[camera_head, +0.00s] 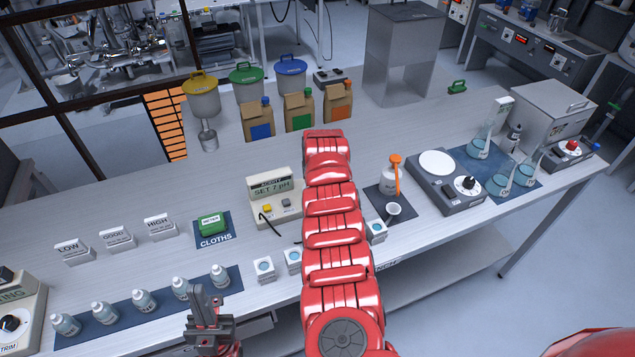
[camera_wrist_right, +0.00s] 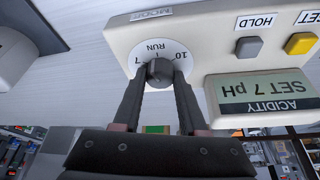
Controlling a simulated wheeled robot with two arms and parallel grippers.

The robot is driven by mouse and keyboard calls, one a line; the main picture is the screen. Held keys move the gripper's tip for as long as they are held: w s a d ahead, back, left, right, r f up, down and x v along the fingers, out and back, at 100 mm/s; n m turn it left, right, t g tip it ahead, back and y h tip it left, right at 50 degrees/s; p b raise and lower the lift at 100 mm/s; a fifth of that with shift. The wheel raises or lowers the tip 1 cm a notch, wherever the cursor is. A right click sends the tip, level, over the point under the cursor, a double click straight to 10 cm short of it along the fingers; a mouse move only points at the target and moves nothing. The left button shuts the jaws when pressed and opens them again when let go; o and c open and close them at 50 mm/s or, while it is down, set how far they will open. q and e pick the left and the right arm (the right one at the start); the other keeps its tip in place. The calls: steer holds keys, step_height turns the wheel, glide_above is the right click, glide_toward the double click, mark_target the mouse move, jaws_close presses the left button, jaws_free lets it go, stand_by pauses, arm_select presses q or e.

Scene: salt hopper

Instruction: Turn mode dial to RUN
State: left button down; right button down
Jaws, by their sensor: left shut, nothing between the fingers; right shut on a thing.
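The acidity meter (camera_head: 272,200) is a cream box on the bench, its screen reading "SET 7 pH". In the right wrist view the meter (camera_wrist_right: 205,40) appears upside down. Its mode dial is a dark knob (camera_wrist_right: 159,70) on a white disc marked 7, RUN and 10. I cannot tell clearly which mark the knob points at. My right gripper (camera_wrist_right: 160,84) is shut on the knob, a finger on each side. In the head view my red right arm hides the dial and that gripper. My left gripper (camera_head: 205,293) is shut and empty, near the bench's front edge.
Small bottles (camera_head: 144,300) stand on a blue mat at front left. A green cloth pack (camera_head: 211,223) lies left of the meter. Small white-and-blue boxes (camera_head: 264,268) stand in front of the meter. A stirrer plate (camera_head: 446,185) and flasks (camera_head: 498,184) stand to the right.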

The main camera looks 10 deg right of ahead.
steer(key=m+h+b, duration=0.1)
steer(key=m+b, duration=0.1)
steer(key=shift+f+m, duration=0.15)
steer(key=shift+m, duration=0.15)
steer(key=shift+w+a+r+m+b, duration=0.1)
steer(key=shift+r+m+b, duration=0.1)
steer(key=shift+m+b, duration=0.35)
steer(key=shift+c, duration=2.2)
jaws_free()
